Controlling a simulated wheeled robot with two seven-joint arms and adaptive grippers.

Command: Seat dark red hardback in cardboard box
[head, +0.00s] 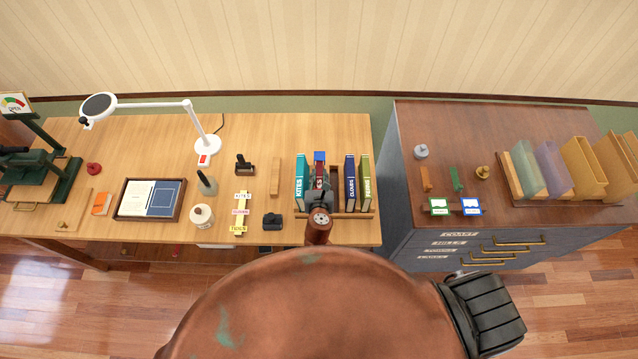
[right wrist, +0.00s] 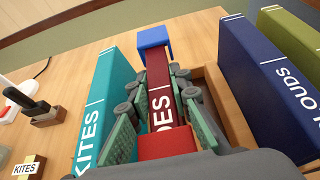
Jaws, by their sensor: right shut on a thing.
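My right gripper (head: 320,196) is shut on the dark red hardback (right wrist: 160,92), one finger on each side of it. The book stands spine up between the teal KITES book (head: 301,180) and the dark blue CLOUDS book (head: 349,182). A blue block (right wrist: 154,37) shows at its far end and a brighter red block (right wrist: 166,145) at its near end. A tan box wall (right wrist: 228,105) rises right of the gripper; I take it for the cardboard box. The gripper hides the book's lower part, so I cannot tell how deep it sits. My left gripper is not in view.
An olive book (head: 364,182) stands right of CLOUDS. A wooden block (head: 275,176), a black stapler-like item (head: 272,221) and word labels (head: 240,212) lie to the left. A gap separates the desk from the dark cabinet (head: 455,130) on the right.

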